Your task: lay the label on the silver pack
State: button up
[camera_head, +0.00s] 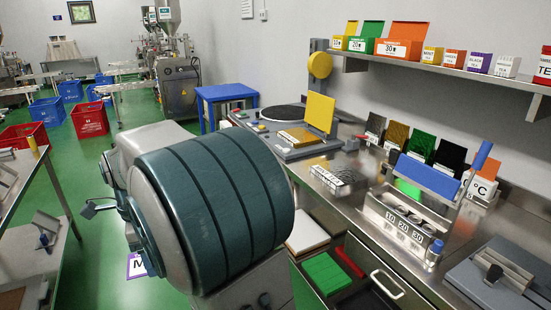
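A flat silver piece with dark lettering (340,177) lies on the steel counter right of centre; it looks like the silver pack. A white card with a purple edge and a large "M" (136,266) shows low at the left, partly covered by my arm. It may be the label, but I cannot tell what supports it. My large green-and-grey arm fills the lower middle. My gripper's fingers do not show, so I cannot see whether they hold anything.
On the steel counter (318,207) stand a yellow-lidded device (300,137), a steel rack with a blue handle (408,215) and a grey device (502,275). Coloured packs line the wall and shelf (425,68). Another bench is at left; red and blue crates stand behind.

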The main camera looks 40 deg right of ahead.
aim_at(339, 171)
jog(key=z, duration=0.3)
jog(key=i, duration=1.2)
jog(key=z, duration=1.3)
jog(key=i, duration=0.65)
jog(key=z, duration=1.15)
jog(key=i, duration=0.4)
jog(key=z, duration=0.25)
